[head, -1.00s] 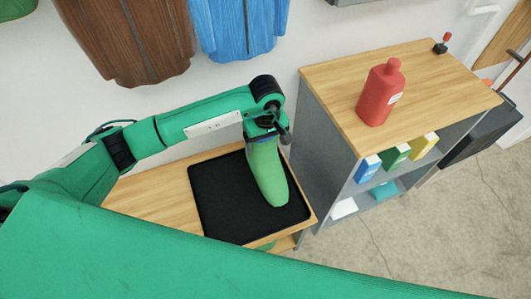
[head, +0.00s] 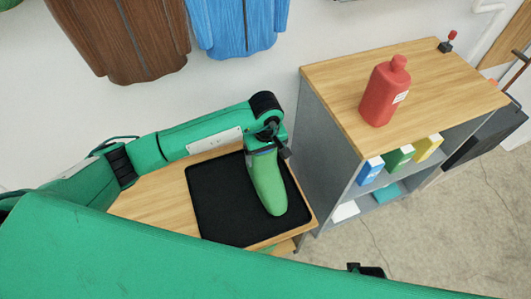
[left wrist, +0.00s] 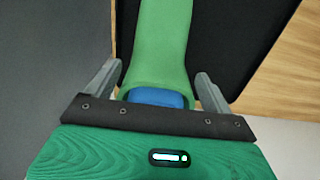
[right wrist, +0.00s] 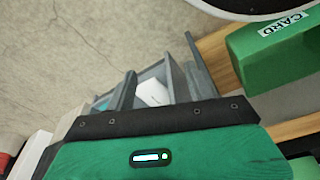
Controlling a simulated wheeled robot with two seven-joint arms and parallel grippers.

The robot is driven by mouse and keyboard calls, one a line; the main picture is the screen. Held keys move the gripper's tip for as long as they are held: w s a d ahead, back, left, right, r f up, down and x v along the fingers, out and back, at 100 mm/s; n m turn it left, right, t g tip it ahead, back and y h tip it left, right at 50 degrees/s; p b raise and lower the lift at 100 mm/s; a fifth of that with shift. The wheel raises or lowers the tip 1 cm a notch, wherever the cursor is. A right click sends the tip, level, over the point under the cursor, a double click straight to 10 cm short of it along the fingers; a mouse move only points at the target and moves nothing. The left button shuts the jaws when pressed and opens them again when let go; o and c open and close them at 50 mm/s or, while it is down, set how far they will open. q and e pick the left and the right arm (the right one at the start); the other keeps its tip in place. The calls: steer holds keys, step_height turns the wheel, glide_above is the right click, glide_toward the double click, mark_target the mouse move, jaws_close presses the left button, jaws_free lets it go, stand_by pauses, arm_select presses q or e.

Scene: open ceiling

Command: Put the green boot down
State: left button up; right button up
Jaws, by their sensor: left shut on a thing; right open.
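The green boot (head: 267,186) is at the right part of the black tray (head: 215,205), toe toward the front. I cannot tell whether its sole touches the tray. My left gripper (head: 264,146) is shut on the boot's upper end. In the left wrist view the boot (left wrist: 160,45) lies between the two grey fingers, with a blue part at its near end. The tray (left wrist: 225,40) shows behind it. My right gripper (right wrist: 160,75) is open and empty in the right wrist view, away from the boot.
The tray sits on a low wooden bench (head: 140,208). A grey shelf unit (head: 325,150) stands close on the right, with a red bottle (head: 383,95) on top and small boxes (head: 400,157) inside. Brown (head: 130,40) and blue (head: 238,28) coats hang behind.

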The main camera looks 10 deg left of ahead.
steer(key=shift+r, duration=0.1)
arm_select(q)
steer(key=o, duration=1.5)
steer(key=shift+f, duration=0.1)
arm_select(e)
steer(key=shift+w+r, duration=0.15)
steer(key=shift+r, duration=0.15)
arm_select(q)
step_height(320, 180, up, 12)
steer(key=shift+b, duration=0.3)
arm_select(e)
steer(key=shift+s+r, duration=0.2)
steer(key=shift+r, duration=0.2)
